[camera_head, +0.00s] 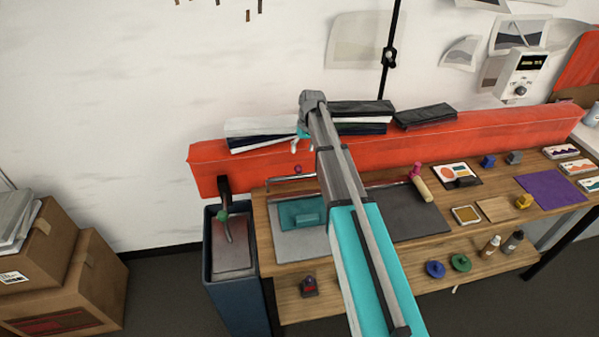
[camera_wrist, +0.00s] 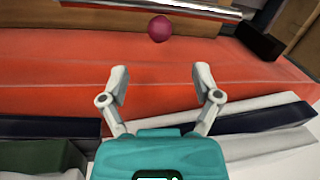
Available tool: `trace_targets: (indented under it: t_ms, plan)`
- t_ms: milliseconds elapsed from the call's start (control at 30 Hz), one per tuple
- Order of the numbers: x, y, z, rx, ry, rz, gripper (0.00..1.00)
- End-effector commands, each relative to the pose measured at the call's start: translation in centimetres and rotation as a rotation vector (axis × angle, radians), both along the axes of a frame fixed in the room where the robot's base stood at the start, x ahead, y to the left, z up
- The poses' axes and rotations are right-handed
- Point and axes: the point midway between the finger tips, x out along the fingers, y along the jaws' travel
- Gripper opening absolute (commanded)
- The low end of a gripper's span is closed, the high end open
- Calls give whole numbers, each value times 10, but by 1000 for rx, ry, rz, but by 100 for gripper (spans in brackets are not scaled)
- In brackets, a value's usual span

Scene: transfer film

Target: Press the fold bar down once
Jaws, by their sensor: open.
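A silver bar (camera_head: 290,178), which looks like the fold bar, lies along the back of the wooden workbench (camera_head: 262,215), partly hidden by my arm. A small magenta ball knob (camera_head: 298,169) is near it. In the wrist view the bar (camera_wrist: 170,7) runs across the top, and the knob (camera_wrist: 159,28) sits just below it, beyond my fingers. My gripper (camera_head: 301,142) is over the red ledge behind the bench. In the wrist view my gripper (camera_wrist: 161,80) is open and empty, its fingers apart from the knob.
The red ledge (camera_head: 480,135) carries stacks of folded dark and white cloth (camera_head: 262,128) close to my gripper. A teal block (camera_head: 300,213) is on a grey plate. A magenta-ended roller (camera_head: 421,187), a dark mat (camera_head: 415,218) and a purple sheet (camera_head: 550,190) lie farther right.

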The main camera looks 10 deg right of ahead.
Motion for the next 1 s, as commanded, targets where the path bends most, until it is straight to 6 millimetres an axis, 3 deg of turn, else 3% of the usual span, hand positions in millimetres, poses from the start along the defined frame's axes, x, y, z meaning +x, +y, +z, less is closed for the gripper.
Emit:
trace_targets:
  t_ms: [1000]
  plan:
    - [-3, 11, -80, 0, 0, -3, 81]
